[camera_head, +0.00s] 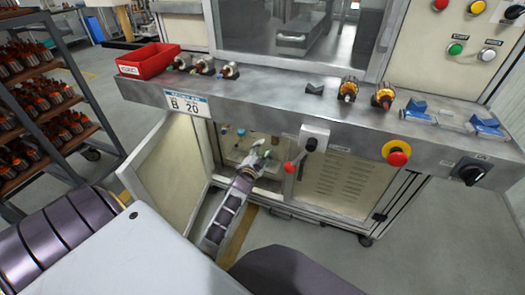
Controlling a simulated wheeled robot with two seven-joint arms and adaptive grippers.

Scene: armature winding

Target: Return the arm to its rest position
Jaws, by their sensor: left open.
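My left arm reaches forward and up from the bottom of the head view. My left gripper (262,157) is at the open lower cabinet (222,140) of the machine, below the front edge of the steel bench. Its fingers are small in the picture and look apart, with no object clearly between them. A small green thing shows by the fingertips; I cannot tell whether they touch it. My right gripper is out of view.
The cabinet door (165,175) stands open left of my arm. A red-handled switch (291,167) is close on the right. The steel bench (270,95) carries a red bin (148,61), armatures (348,89) and blue holders (487,124). A rack (45,95) stands at left.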

